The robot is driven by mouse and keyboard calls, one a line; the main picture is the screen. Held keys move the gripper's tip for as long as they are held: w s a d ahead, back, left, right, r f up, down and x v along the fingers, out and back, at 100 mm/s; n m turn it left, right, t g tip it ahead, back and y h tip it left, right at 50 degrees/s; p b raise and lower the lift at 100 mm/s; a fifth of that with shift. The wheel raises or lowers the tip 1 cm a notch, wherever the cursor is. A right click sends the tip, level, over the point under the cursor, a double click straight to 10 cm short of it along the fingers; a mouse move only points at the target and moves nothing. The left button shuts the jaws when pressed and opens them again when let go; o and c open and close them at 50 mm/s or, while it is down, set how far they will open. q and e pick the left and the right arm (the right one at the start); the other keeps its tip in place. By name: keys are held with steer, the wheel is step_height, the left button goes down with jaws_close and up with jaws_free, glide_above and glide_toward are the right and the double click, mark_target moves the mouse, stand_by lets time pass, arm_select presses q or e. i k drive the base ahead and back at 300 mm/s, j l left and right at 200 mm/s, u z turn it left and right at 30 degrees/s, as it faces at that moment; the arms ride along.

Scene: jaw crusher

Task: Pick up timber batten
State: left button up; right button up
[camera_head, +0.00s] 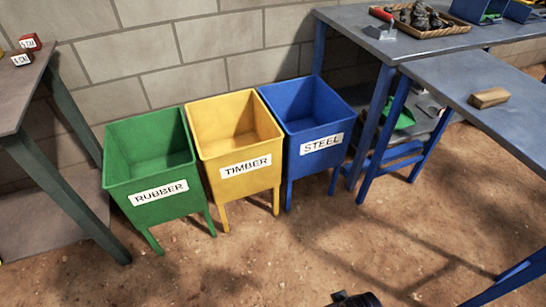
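A short light-brown wooden block, which looks like the timber batten (489,97), lies flat on the grey top of the blue-legged table (455,75) at the right. Nothing touches it. A small black part, which looks like the top of my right gripper (355,299), shows at the bottom edge, low and left of the block and well apart from it. Its fingers cannot be made out. My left gripper is not in view.
Three open bins stand by the block wall: green RUBBER (160,192), yellow TIMBER (246,168) and blue STEEL (321,143). A back bench holds a trowel (383,22) and a basket of dark lumps (420,18). Another table (22,90) stands left. The dirt floor in front is clear.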

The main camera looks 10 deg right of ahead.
mark_target(490, 97)
steer(key=k+z, duration=0.2)
steer(key=z, duration=1.3)
